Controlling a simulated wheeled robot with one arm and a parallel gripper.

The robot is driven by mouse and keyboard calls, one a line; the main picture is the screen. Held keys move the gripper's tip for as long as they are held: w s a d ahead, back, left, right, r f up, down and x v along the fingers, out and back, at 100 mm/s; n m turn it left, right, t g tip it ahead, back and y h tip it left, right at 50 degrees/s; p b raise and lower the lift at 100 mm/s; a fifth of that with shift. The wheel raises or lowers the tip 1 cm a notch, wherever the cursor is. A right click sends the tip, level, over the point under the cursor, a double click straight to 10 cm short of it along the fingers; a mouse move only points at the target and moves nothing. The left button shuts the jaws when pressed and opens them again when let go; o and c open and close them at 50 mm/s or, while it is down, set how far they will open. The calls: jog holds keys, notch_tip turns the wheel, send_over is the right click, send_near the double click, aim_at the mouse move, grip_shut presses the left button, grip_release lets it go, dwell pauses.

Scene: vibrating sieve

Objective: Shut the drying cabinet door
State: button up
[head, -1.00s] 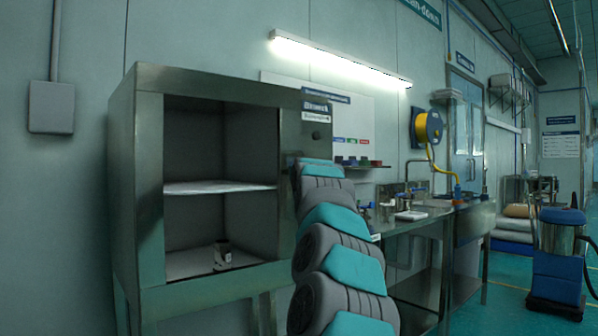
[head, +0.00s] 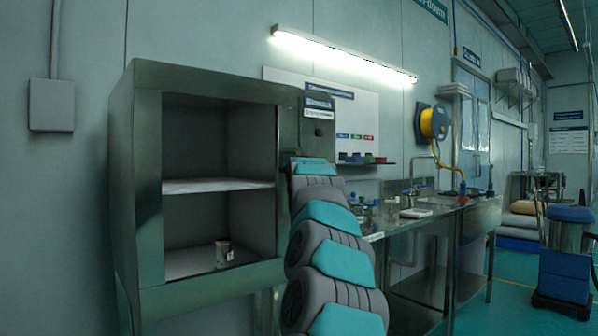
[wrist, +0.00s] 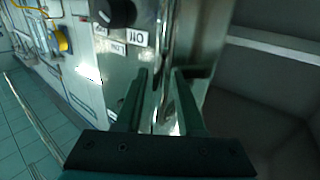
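The drying cabinet (head: 150,190) stands at the left in the head view, its front opening uncovered. A door panel is not clearly visible; my arm hides part of the cabinet's right side. In the wrist view, a shiny vertical metal strip (wrist: 168,60) lies beyond and between my fingertips; I cannot tell whether it belongs to the door or the frame. My gripper (wrist: 160,72) is open, its fingers apart, near the cabinet's right front edge below the dark knob (wrist: 112,12). The opening (wrist: 265,90) shows dark at the right of the wrist view.
Inside the cabinet are a shelf (head: 218,185) and a small can (head: 223,254) on the floor. A steel bench (head: 420,219) with fittings stands to the right. A blue vacuum-like machine (head: 566,262) stands on the open floor farther right.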

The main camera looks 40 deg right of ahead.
jog(key=shift+o, duration=0.4)
jog(key=shift+w+a, duration=0.1)
jog(key=shift+a, duration=0.05)
jog(key=b+v, duration=0.3)
jog(key=v, duration=0.4)
jog(key=shift+s, duration=0.4)
jog(key=shift+a, duration=0.15)
